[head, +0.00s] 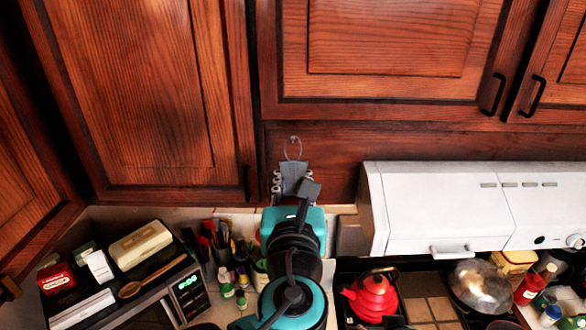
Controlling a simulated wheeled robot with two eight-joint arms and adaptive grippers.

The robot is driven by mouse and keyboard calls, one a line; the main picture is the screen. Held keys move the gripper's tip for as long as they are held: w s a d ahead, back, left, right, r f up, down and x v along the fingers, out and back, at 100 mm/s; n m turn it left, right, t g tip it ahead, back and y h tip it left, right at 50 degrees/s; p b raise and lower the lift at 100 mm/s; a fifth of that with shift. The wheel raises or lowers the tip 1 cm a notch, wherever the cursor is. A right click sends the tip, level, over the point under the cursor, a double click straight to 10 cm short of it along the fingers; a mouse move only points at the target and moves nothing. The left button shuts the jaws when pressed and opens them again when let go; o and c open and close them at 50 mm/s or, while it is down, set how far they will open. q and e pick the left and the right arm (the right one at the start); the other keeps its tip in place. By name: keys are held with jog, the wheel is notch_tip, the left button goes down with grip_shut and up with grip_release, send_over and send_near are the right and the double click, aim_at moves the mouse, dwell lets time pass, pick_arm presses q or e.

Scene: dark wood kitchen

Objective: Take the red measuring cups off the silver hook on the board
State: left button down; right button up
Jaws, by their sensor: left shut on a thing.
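The silver hook (293,138) is on the wood board (340,150) below the upper cabinets. A thin ring (293,149) hangs at the hook, and its lower part runs down behind my left gripper. My left gripper (293,174) is right below the hook, pointing up at the board. It is shut on what hangs from the ring, the measuring cups. The red cups themselves are hidden behind the gripper and my arm. My right gripper is not in view.
A white range hood (440,205) juts out to the right of my arm. Below are a red kettle (372,297), a covered pan (481,285) and a utensil holder (222,255). A microwave (185,293) with items on top stands at the left. Cabinet doors hang above.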

aim_at(293, 182)
pick_arm(q)
jog(key=shift+s+p, duration=0.55)
jog(key=shift+s, duration=1.55)
jog(key=w+a+f+b, duration=0.1)
jog(key=w+f+b, duration=0.55)
jog(key=f, duration=0.45)
jog(key=w+a+f+b, duration=0.1)
jog(key=w+f+b, duration=0.5)
jog(key=f, duration=0.5)
jog(key=w+a+f+b, duration=0.1)
jog(key=w+f+b, duration=0.3)
jog(key=f+b, duration=0.6)
jog(key=w+a+f+b, duration=0.1)
jog(key=a+f+b, duration=0.4)
jog(key=f, duration=0.7)
jog(key=w+a+f+b, duration=0.2)
jog(key=a+f+b, duration=0.3)
jog(key=f, duration=0.7)
jog(key=w+a+f+b, duration=0.2)
jog(key=a+f+b, duration=0.3)
jog(key=f, duration=0.7)
jog(key=shift+w+f+b, duration=0.25)
jog(key=shift+b, duration=0.25)
